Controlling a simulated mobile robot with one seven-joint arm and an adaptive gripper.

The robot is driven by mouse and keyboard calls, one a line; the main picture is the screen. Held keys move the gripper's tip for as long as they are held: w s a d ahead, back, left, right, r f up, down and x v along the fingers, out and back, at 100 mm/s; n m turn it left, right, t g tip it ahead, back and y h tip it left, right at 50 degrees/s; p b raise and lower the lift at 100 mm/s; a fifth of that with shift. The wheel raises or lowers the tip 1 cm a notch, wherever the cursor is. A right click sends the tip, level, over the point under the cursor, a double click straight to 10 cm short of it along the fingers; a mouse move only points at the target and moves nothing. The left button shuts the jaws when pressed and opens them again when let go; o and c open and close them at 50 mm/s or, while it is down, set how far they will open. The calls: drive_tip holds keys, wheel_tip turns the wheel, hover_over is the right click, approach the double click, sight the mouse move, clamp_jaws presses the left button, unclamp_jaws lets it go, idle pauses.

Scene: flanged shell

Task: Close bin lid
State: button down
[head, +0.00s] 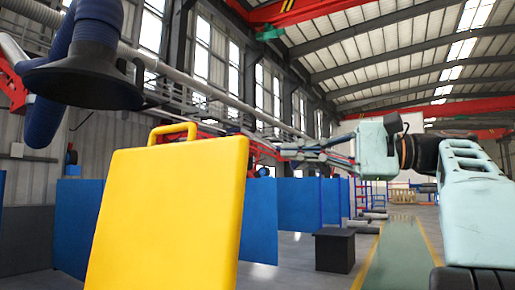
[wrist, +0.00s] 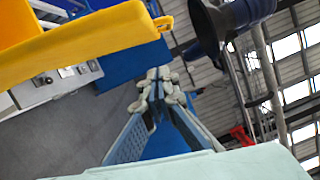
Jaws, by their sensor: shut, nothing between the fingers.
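The bin lid (head: 170,215) is a large yellow panel in the head view, standing raised and near upright with a slight tilt. Its handle (head: 172,131) is a yellow loop on the top edge. The lower edge and the bin body are out of the head view. My gripper (head: 287,151) is shut and empty, to the right of the lid's upper part. In the wrist view, the lid (wrist: 80,45) crosses the upper left, with its handle (wrist: 164,23) near the top middle. The shut fingertips (wrist: 158,82) are below the handle, apart from it in the picture.
A dark blue extraction hood (head: 85,80) hangs at the upper left; it also shows in the wrist view (wrist: 205,25). Blue partition panels (head: 260,220) stand behind the lid. A black box (head: 335,250) sits on the floor. The green walkway (head: 398,255) beyond is clear.

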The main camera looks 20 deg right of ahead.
sight(236, 145)
drive_tip(key=a, duration=0.3)
drive_tip(key=w+a, duration=0.1)
drive_tip(key=a, duration=0.3)
drive_tip(key=w+a+r, duration=0.1)
drive_tip(key=a, duration=0.2)
drive_tip(key=shift+a, duration=0.4)
